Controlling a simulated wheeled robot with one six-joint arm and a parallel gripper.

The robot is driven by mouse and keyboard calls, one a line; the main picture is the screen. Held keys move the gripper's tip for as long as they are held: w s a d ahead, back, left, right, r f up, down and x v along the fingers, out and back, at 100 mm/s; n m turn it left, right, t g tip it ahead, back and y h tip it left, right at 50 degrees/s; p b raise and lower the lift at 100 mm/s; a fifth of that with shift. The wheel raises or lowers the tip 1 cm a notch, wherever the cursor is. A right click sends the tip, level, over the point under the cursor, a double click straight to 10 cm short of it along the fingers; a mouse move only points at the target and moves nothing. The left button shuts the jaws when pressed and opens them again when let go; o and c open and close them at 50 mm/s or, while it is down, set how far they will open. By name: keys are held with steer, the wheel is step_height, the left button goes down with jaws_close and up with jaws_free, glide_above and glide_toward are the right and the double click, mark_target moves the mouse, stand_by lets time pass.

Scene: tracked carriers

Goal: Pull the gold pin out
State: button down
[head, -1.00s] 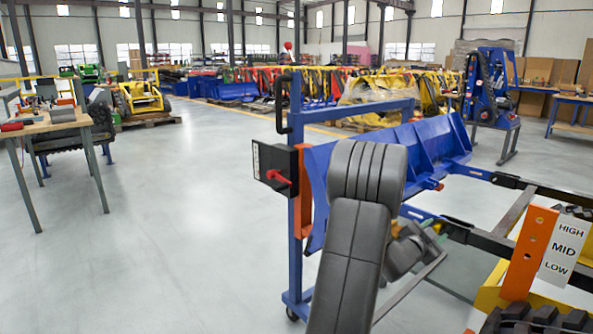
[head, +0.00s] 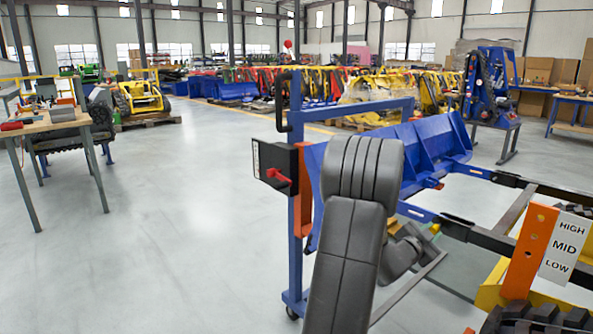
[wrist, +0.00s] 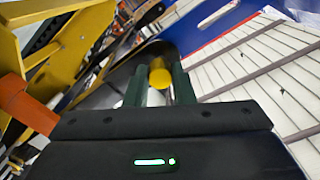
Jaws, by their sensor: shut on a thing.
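The gold pin (wrist: 160,74) shows in the wrist view as a short, rounded yellow piece between the two dark green fingers of my gripper (wrist: 159,88). The fingers are shut on it. The far end of the pin is hidden, so I cannot tell whether it still sits in a hole. In the head view my gripper (head: 430,236) is mostly hidden behind my own grey arm, beside the black and blue carrier arms. The pin cannot be made out clearly there.
A blue bucket (head: 425,160) lies behind my arm. A blue stand with a black box and red handle (head: 279,176) is at left. An orange post (head: 530,252) with a HIGH/MID/LOW plate (head: 566,247) stands at right.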

steer(key=b+v, duration=0.1)
steer(key=v, duration=0.5)
stand_by(1.1)
steer(key=shift+s, duration=0.1)
steer(key=shift+b+v, duration=0.5)
steer(key=shift+v, duration=1.3)
steer(key=c, duration=1.8)
jaws_free()
steer(key=c, duration=2.6)
jaws_free()
